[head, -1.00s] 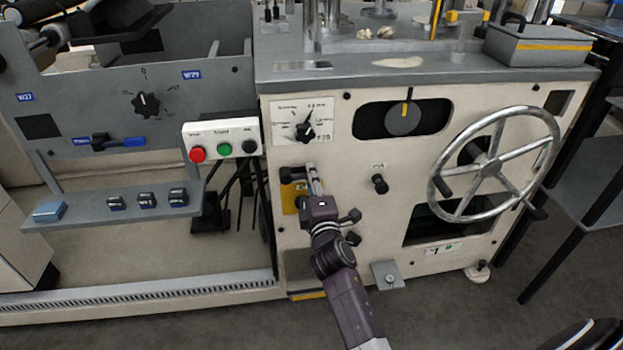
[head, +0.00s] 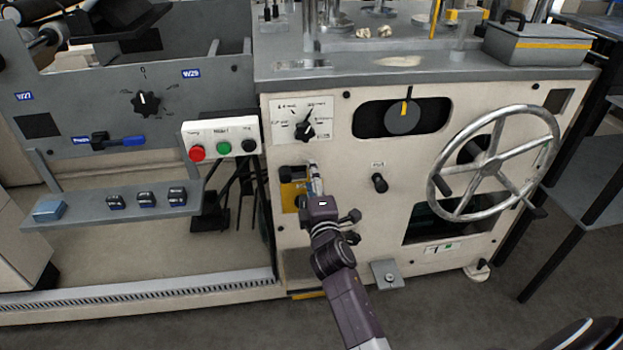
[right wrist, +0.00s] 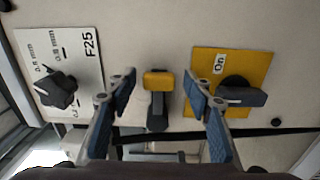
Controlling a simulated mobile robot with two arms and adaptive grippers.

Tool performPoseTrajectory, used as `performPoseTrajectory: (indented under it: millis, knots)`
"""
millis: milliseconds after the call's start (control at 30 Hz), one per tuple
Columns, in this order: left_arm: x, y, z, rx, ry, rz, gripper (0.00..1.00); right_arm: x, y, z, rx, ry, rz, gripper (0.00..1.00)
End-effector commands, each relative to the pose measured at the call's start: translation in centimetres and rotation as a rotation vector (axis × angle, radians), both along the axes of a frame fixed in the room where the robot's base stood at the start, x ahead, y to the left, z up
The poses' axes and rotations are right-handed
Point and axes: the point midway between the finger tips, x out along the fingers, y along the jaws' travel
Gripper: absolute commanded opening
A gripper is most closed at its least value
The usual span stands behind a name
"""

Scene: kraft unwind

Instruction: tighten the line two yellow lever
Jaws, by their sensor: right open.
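A small lever with a yellow end (right wrist: 158,80) and a dark stem stands out from the cream panel in the right wrist view. No line number is readable on it. My right gripper (right wrist: 158,80) is open, with one blue-padded finger on each side of the lever and gaps between. In the head view my right gripper (head: 314,175) is at the panel beside a yellow plate (head: 287,191), and the lever is not clearly visible there. The yellow plate, marked "On", also shows in the right wrist view (right wrist: 235,62) with a black knob on it. My left gripper is not in view.
A dial plate (head: 287,110) with a black knob is above my right gripper. A black knob (head: 379,183) and a large handwheel (head: 493,165) are to its right. A button box (head: 221,137) and a shelf (head: 100,210) are to the left.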

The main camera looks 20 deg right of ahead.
Motion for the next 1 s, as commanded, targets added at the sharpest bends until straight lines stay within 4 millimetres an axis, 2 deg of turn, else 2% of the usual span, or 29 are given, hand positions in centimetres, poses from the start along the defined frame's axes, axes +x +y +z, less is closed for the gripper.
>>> performPoseTrajectory:
  millis: [500,667,1000]
  knots:
    - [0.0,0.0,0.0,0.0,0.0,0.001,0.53,-6.5,1.9,-0.2,0.002,0.004,0.0,0.46]
    - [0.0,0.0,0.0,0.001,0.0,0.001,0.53,-7.1,2.1,-0.1,0.002,0.003,0.0,0.46]
    - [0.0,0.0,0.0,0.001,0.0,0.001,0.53,-7.1,2.1,-0.1,0.002,0.002,0.0,0.46]
